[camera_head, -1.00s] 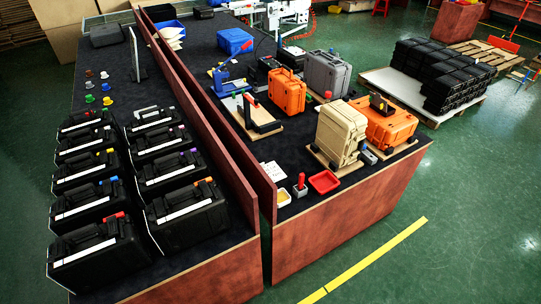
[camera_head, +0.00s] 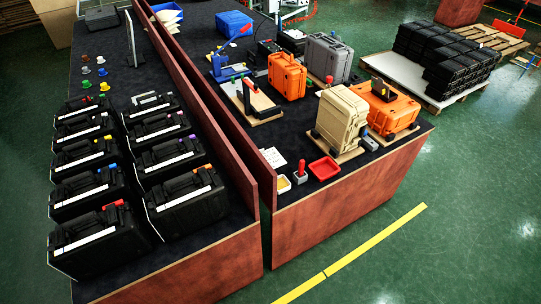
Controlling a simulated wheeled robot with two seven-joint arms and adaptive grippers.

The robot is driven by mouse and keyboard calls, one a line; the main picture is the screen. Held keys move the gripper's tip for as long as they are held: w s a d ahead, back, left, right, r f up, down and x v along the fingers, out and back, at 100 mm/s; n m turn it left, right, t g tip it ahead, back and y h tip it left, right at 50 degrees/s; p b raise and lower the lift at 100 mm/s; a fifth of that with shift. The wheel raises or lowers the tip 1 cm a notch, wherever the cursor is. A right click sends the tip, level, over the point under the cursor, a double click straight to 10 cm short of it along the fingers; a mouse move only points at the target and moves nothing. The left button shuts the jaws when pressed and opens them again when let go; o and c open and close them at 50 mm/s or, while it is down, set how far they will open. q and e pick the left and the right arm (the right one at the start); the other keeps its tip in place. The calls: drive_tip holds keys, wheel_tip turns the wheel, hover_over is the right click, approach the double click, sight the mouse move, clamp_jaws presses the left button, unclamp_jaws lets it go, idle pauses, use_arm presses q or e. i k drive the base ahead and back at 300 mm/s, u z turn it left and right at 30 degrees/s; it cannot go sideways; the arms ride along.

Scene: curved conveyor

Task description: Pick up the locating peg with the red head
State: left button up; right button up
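A small upright piece with a red head (camera_head: 301,166) and a grey base stands near the front edge of the right-hand table. It is between a yellow-filled tray (camera_head: 282,184) and a red tray (camera_head: 324,168). It looks like a peg, but it is too small to tell for sure. Another small red-topped item (camera_head: 328,80) stands farther back by the grey case, partly hidden. Small coloured pegs (camera_head: 87,84) stand on the left-hand table; I see no red one among them. Neither of my grippers is in view.
Black cases (camera_head: 90,244) stand in two rows on the left table. A dark red partition (camera_head: 225,150) runs between the tables. Orange, grey and tan cases (camera_head: 340,118) stand on the right table. The green floor in front is free, with a yellow line (camera_head: 370,245).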

sight(329, 79)
drive_tip(key=z, duration=0.35)
drive_tip(key=k, duration=0.45)
drive_tip(key=z, duration=1.55)
drive_tip(key=i, duration=1.4)
drive_tip(key=u, duration=0.75)
drive_tip(key=i, duration=0.8)
drive_tip(key=u, duration=0.9)
drive_tip(key=i, duration=0.25)
drive_tip(key=u, duration=0.25)
